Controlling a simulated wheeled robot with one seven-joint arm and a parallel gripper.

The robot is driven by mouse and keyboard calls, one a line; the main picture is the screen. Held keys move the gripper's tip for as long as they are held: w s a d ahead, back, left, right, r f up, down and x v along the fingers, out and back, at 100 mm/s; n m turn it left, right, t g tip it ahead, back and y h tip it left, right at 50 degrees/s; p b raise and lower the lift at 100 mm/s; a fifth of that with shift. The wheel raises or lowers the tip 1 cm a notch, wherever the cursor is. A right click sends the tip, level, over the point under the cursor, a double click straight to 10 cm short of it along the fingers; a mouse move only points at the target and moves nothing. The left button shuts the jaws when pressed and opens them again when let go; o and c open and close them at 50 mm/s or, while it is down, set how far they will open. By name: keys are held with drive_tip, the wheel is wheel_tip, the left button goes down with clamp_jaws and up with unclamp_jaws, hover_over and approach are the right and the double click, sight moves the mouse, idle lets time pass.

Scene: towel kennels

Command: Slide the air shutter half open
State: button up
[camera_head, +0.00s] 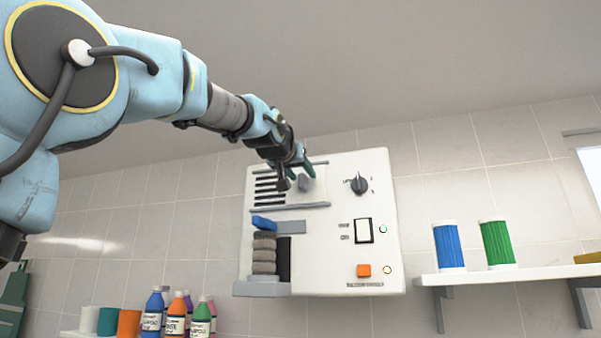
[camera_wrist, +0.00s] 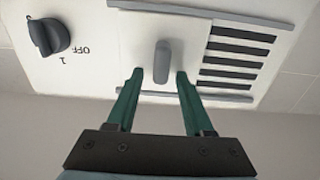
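The air shutter is a pale plate (camera_wrist: 138,38) between two grey rails on a white wall panel (camera_head: 335,255). It has a grey upright handle; the handle shows in the head view (camera_head: 305,184) and in the wrist view (camera_wrist: 162,62). Several dark vent slots (camera_head: 268,188) lie uncovered beside the plate, left of the handle in the head view and right of it in the wrist view (camera_wrist: 238,58). My gripper (camera_wrist: 160,74) is open, with one green fingertip on each side of the handle. A gap shows on both sides. The gripper partly covers the handle in the head view.
The panel also carries a dark knob (camera_head: 359,184), a rocker switch (camera_head: 364,231), an orange button (camera_head: 364,270) and a holder with stacked grey pads (camera_head: 264,252). Bottles (camera_head: 175,315) stand lower left. A shelf (camera_head: 520,273) with blue and green rolls is at right.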

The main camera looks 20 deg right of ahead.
clamp_jaws()
idle(1.2)
